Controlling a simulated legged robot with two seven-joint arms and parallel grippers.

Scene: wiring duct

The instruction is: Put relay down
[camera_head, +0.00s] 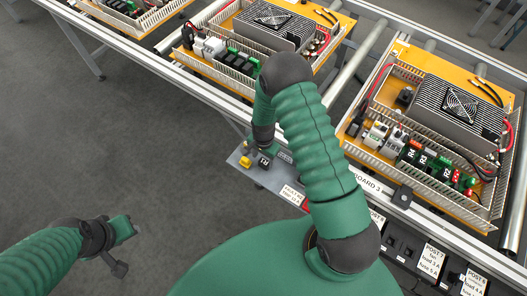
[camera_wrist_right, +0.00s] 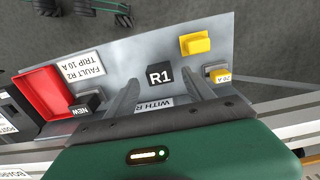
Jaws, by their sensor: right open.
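A black relay marked R1 (camera_wrist_right: 159,77) sits on a grey metal shelf (camera_wrist_right: 205,52) in the right wrist view. My right gripper (camera_wrist_right: 160,88) is open, with its two fingers apart on either side of the near edge of the relay; I cannot tell whether they touch it. In the head view my right gripper (camera_head: 262,147) is over the shelf, beside the small black relay (camera_head: 265,161). Another black block marked NEW (camera_wrist_right: 83,106) lies left of the fingers. My left gripper (camera_head: 121,231) hangs over the floor at lower left; its jaws are unclear.
A red bin (camera_wrist_right: 48,95) and a label reading FAULT R2 TRIP 10 A (camera_wrist_right: 85,66) are left of the relay. Yellow blocks (camera_wrist_right: 195,44) are right. An orange board (camera_head: 385,168) with a fan unit (camera_head: 450,108) and white ducts stands on the rail conveyor.

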